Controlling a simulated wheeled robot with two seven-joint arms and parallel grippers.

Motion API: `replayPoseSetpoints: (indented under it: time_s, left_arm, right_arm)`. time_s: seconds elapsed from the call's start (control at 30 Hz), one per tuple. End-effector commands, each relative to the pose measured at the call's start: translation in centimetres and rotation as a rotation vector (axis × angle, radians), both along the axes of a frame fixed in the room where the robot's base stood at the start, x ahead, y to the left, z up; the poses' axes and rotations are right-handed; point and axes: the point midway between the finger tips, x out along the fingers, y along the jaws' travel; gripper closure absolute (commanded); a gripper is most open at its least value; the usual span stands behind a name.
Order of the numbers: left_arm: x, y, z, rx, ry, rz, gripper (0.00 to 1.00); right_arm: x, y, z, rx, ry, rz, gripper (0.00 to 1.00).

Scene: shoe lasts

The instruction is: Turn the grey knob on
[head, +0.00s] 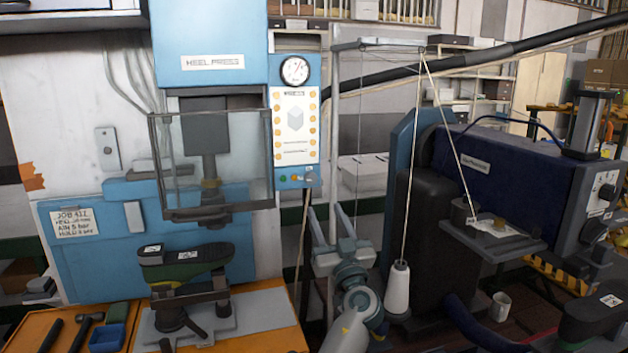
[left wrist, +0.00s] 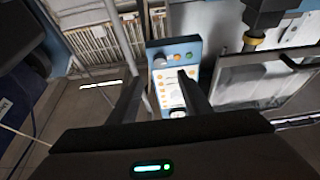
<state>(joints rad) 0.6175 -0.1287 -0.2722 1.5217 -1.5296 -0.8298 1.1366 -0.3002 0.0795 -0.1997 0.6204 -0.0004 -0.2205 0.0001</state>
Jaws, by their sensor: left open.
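The grey knob (head: 310,177) sits at the lower right of the blue control panel (head: 273,120) beside the heel press, in a row with a green and an orange button. Its setting is too small to read. In the left wrist view the panel appears upside down, with the grey knob (left wrist: 158,62) at the left of the row. My left gripper (head: 326,210) is open and empty, below and slightly right of the knob, fingers pointing up toward the panel. In the left wrist view its fingers (left wrist: 160,76) lie in front of the panel, apart. My right gripper is not in view.
A clear guard (head: 212,165) of the heel press stands left of the panel. A thread runs down to a white cone (head: 398,290) right of my arm. A dark blue machine (head: 510,165) stands at the right. A shoe last (head: 185,262) sits on a stand at lower left.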

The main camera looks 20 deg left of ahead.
Motion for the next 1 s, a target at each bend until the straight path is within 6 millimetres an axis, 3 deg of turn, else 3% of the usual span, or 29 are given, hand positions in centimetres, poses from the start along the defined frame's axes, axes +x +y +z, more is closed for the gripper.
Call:
replayPoseSetpoints:
  time_s: [0.03,0.5,0.7,1.0]
  left_arm:
    - [0.8,0.6,0.9,0.003,0.001,0.002,0.56]
    - [6.9,4.7,3.7,0.003,0.002,0.002,0.56]
    - [8.1,5.5,4.1,0.000,0.001,0.001,0.56]
    - [8.5,5.8,4.2,0.000,0.000,0.001,0.56]
  right_arm:
    - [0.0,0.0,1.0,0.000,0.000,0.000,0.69]
    - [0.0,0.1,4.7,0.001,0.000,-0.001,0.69]
    - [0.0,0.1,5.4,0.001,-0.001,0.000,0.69]
    - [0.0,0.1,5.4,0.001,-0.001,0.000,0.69]
